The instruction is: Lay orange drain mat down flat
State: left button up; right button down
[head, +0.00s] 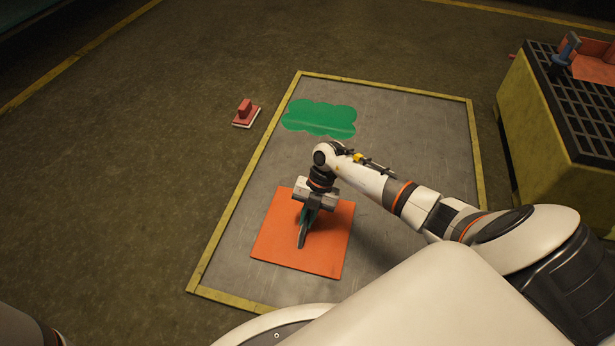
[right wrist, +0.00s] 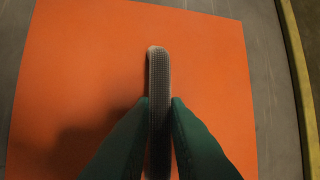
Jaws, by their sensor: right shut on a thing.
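The orange drain mat (head: 325,257) is a flat orange square inside the yellow-edged grey panel. It looks flat in the head view, and I cannot tell whether it touches the panel. My right gripper (head: 304,228) is over the middle of the mat. In the right wrist view, its green fingers (right wrist: 158,125) are shut on a dark grey upright strip, like a handle (right wrist: 159,75), which stands over the mat (right wrist: 215,70). The gripper and arm hide part of the mat. My left gripper is not in view.
A green spill patch (head: 320,117) lies on the grey panel (head: 410,125) beyond the mat. A red block with a pale base (head: 246,113) stands on the floor left of the panel. A yellow bin with a black grate (head: 540,120) stands at the right, with red and blue things on top.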

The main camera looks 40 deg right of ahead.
jog(key=c, duration=1.4)
grip_release()
jog(key=shift+f, duration=0.1)
